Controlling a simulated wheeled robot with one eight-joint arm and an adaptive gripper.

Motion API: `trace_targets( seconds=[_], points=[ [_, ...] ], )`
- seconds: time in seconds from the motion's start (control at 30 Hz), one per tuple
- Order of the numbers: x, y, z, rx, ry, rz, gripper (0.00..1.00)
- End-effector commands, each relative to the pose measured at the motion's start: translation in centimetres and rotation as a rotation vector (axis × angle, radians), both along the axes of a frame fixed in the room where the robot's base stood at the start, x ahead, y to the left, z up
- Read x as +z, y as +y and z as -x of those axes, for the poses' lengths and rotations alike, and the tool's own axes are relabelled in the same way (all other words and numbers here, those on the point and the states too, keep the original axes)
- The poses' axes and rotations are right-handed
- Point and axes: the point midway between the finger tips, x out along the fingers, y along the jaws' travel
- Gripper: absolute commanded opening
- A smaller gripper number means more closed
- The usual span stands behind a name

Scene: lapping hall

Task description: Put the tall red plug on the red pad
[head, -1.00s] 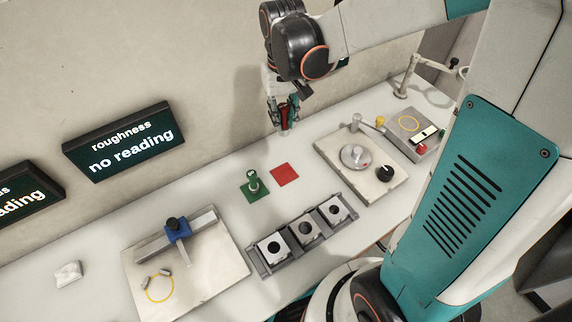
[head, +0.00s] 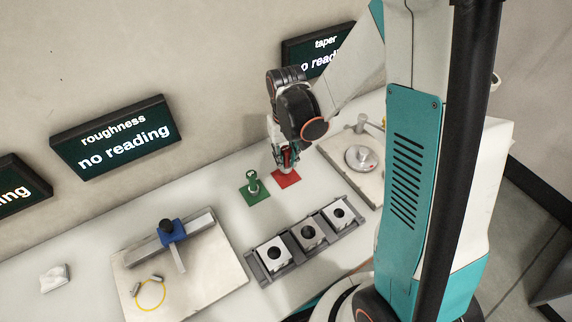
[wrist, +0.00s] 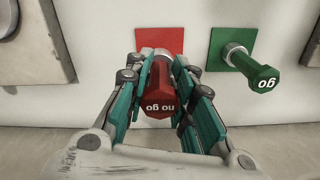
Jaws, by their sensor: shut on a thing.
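The tall red plug (wrist: 161,90), marked "no go" on its red head, is held between the fingers of my gripper (wrist: 163,108) in the wrist view. The red pad (wrist: 150,38) lies just beyond the plug there. In the head view my gripper (head: 285,156) is at the red pad (head: 289,180), with the plug's lower end over the pad's area. I cannot tell whether the plug touches the pad. The plug is mostly hidden by the fingers in the head view.
A green plug (head: 253,181) stands on a green pad (head: 254,196) close to the left of the red pad. A grey rack (head: 262,274) with square metal blocks is in front. A plate with a round disc (head: 361,158) lies to the right.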

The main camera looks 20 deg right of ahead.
Motion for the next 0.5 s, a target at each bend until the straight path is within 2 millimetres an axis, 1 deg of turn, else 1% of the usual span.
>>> trace_targets(
  seconds=[0.03,0.1,0.2,0.5],
  points=[
    [-1.0,0.0,-0.1,0.0,0.0,0.0,0.0],
    [-2.1,0.0,-0.1,0.0,0.0,0.0,0.0],
    [-3.2,0.0,0.0,0.0,0.0,0.0,0.0],
    [-3.3,0.0,0.0,0.0,0.0,0.0,0.0]
  ],
)
